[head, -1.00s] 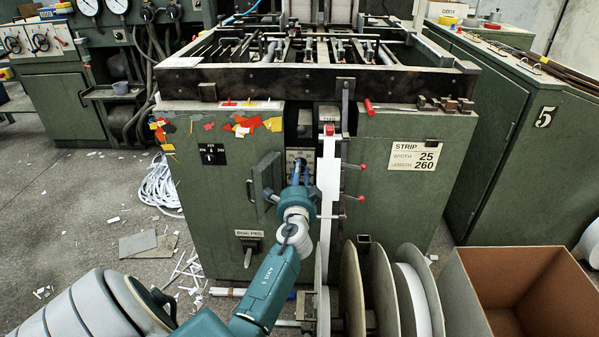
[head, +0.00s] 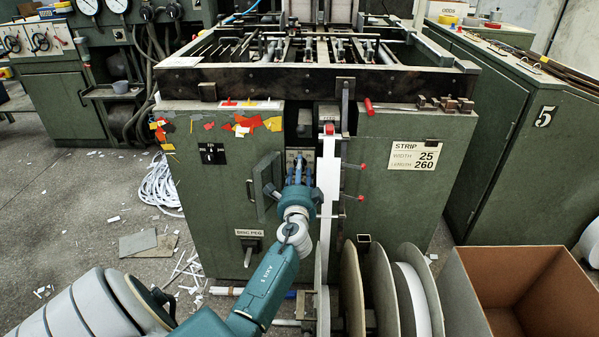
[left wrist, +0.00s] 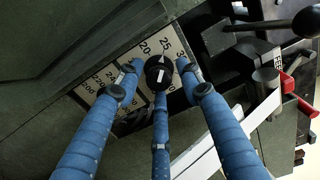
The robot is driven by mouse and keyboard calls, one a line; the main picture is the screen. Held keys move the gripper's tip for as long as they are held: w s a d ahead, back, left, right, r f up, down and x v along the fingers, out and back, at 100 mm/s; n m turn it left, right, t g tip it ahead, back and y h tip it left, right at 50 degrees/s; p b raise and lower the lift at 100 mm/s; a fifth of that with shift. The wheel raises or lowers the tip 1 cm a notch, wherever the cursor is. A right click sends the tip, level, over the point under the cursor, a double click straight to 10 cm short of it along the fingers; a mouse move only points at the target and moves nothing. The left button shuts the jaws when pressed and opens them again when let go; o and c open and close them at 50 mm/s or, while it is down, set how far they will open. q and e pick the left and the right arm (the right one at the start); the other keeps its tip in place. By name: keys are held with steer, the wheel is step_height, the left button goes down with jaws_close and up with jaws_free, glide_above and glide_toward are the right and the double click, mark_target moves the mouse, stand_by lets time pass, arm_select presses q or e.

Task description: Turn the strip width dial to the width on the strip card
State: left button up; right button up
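The strip card (head: 414,155) on the green feeder front reads width 25, length 260. In the left wrist view, the black dial knob (left wrist: 159,72) stands before a pale scale plate (left wrist: 118,62) with numbers including 20 and 25. A white mark on the knob points up toward that part of the scale; its exact reading cannot be told. My left gripper (left wrist: 158,78) has its three blue fingers spread around the knob, with gaps visible at its sides. In the head view my left gripper (head: 299,178) is at the recess and hides most of the dial. My right gripper is out of view.
An open metal door (head: 266,185) stands just left of my left gripper. A white strip (head: 328,195) and red-tipped levers (head: 361,167) are close on its right. Reels (head: 381,290) and an open cardboard box (head: 520,300) stand in front at right.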

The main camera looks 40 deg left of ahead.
arm_select(q)
steer(key=v, duration=1.2)
steer(key=shift+f, duration=0.1)
stand_by(0.4)
